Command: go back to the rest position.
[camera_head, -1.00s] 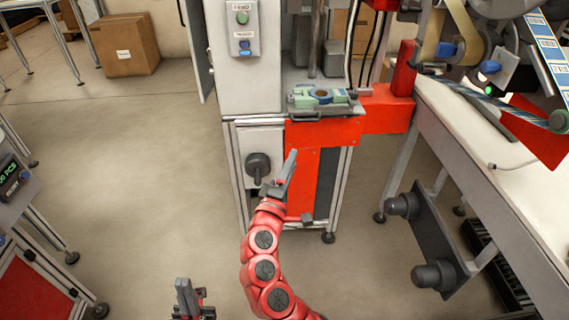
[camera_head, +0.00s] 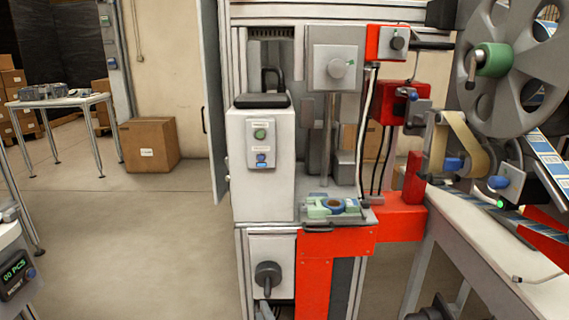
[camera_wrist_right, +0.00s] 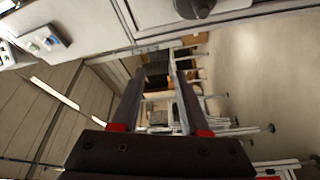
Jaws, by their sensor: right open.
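My right gripper (camera_wrist_right: 156,70) shows in the right wrist view, its two dark fingers apart with nothing between them. Beyond the fingers are a pale floor and blurred frames and furniture. Neither arm shows in the head view, so my left gripper is out of sight. The head view shows the white and red machine (camera_head: 262,165) in the middle. A green fixture (camera_head: 332,206) with a dark ring-shaped part sits on its small work plate.
A bench (camera_head: 470,240) with a large grey reel (camera_head: 515,70) stands at the right. A cardboard box (camera_head: 150,145) and a table (camera_head: 60,102) are at the back left. A counter unit (camera_head: 15,275) is at the left edge. Floor left of the machine is clear.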

